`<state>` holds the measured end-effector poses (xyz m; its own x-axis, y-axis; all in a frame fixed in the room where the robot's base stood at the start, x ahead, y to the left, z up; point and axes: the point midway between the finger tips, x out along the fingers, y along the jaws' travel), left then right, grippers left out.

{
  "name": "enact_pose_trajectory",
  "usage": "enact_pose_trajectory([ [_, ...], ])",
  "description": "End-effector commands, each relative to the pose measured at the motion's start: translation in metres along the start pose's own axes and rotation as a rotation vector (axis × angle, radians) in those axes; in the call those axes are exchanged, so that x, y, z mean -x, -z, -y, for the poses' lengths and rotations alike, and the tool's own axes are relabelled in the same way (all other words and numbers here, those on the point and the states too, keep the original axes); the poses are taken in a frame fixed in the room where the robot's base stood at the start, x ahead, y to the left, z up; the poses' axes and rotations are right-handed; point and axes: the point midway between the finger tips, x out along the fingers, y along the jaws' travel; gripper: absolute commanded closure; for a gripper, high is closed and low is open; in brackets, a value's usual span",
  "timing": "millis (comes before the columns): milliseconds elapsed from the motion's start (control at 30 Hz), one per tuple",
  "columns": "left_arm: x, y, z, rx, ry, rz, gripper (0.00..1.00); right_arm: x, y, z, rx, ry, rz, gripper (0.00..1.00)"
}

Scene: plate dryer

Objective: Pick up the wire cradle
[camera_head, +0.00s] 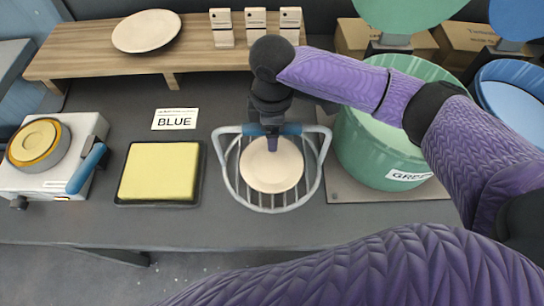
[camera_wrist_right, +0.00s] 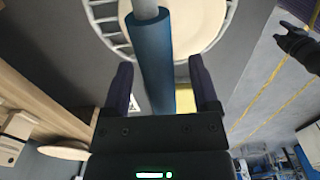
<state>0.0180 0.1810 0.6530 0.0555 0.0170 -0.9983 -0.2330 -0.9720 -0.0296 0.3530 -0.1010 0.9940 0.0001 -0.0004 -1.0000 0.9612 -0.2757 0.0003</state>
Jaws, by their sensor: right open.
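The wire cradle (camera_head: 272,209) stands on the dark counter at the middle of the head view. It has a grey wire basket and a blue grip (camera_head: 292,129) across its top. A pale round plate (camera_head: 272,170) lies in it. My right gripper (camera_head: 271,143) is over the cradle, pointing down at the grip. In the right wrist view my right gripper (camera_wrist_right: 160,64) is open, and the blue grip (camera_wrist_right: 152,45) runs between its fingers, with gaps at both sides. A dark shape (camera_wrist_right: 298,44) at that view's right edge is perhaps my left gripper; its jaws are unclear.
A green bin (camera_head: 365,150) stands close right of the cradle. A yellow pad (camera_head: 160,172) in a black tray and a BLUE label (camera_head: 176,119) lie left. A white device (camera_head: 85,160) stands farther left. A wooden shelf (camera_head: 100,60) runs behind.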

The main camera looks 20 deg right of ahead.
Motion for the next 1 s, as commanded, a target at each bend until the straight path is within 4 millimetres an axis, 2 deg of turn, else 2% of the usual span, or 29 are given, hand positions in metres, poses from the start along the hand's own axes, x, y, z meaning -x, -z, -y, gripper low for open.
enact_pose_trajectory([
  [400, 0.0026, 0.0014, -0.0033, 0.003, -0.005, -0.002, 0.41, -0.0020, 0.0000, 0.0001, 0.000, -0.001, 0.001, 0.23],
  [767, 0.0025, 0.0013, -0.0057, 0.005, -0.009, -0.001, 0.41, -0.0019, 0.0000, 0.0000, 0.000, -0.001, 0.001, 0.99],
  [1000, 0.0025, 0.0009, -0.0047, 0.005, -0.007, 0.000, 0.41, -0.0014, 0.0001, -0.0002, 0.000, -0.001, 0.000, 1.00],
])
